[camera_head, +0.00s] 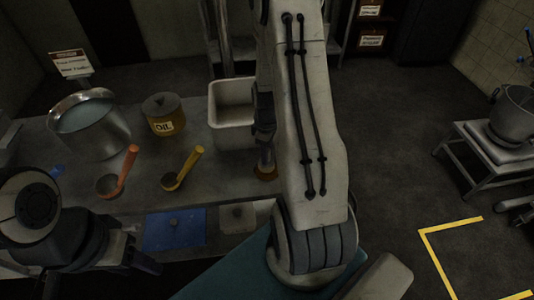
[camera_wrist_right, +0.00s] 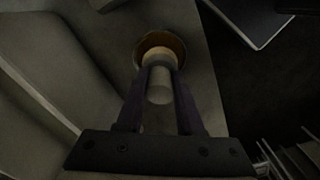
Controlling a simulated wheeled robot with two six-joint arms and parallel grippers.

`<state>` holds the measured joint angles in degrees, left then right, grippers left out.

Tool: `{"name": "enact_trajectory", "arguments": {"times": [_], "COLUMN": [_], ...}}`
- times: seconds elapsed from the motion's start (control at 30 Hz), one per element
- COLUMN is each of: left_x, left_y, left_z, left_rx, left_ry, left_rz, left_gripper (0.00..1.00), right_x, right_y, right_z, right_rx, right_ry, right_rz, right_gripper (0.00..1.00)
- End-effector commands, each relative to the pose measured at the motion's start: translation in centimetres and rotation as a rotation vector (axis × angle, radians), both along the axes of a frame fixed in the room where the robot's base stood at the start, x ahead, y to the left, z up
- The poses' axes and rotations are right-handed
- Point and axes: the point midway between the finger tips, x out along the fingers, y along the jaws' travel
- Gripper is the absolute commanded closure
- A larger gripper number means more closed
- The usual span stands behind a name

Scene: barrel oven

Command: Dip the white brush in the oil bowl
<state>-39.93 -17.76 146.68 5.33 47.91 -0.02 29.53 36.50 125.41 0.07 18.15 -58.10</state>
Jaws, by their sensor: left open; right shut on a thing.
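My right gripper (camera_head: 265,135) is shut on the pale, cylindrical handle of the white brush, also seen in the right wrist view (camera_wrist_right: 160,88). The brush points down over a small brown round bowl (camera_head: 265,174), which I take as the oil bowl. The bowl's brown rim (camera_wrist_right: 178,42) shows around the brush's far end in the right wrist view. The bristles are hidden, and I cannot tell whether they touch oil. My left gripper (camera_head: 142,262) is open and empty at the table's near left.
A yellow pot labelled OIL (camera_head: 163,115), a large metal pot (camera_head: 90,125), an orange ladle (camera_head: 127,168), a yellow ladle (camera_head: 188,166) and a white bin (camera_head: 232,115) occupy the table (camera_head: 215,180). My right arm hides the area to the right.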

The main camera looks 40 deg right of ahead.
Motion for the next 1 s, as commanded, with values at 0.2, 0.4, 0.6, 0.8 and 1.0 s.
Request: {"name": "enact_trajectory", "arguments": {"times": [0.2, 0.4, 0.6, 0.8, 1.0], "left_x": [0.0, 0.0, 0.0, 0.0, 0.0], "left_y": [0.0, 0.0, 0.0, 0.0, 0.0], "left_z": [2.0, 3.4, 4.1, 3.9, 3.9], "left_rx": [0.000, 0.000, 0.000, 0.000, 0.000], "left_ry": [0.000, 0.000, 0.000, 0.000, 0.000], "left_rz": [0.000, 0.001, 0.001, 0.001, 0.001], "left_gripper": [0.50, 0.50, 0.50, 0.50, 0.50], "right_x": [0.0, 0.0, 0.0, 0.0, 0.0], "right_y": [0.0, 0.0, 0.0, 0.0, 0.0], "right_z": [2.2, 3.8, 4.6, 4.5, 4.5], "right_rx": [0.000, -0.001, 0.000, 0.000, 0.000], "right_ry": [0.000, 0.000, -0.001, -0.001, -0.001], "right_rz": [0.000, 0.000, 0.000, 0.000, 0.000], "right_gripper": [1.00, 1.00, 1.00, 1.00, 1.00]}}
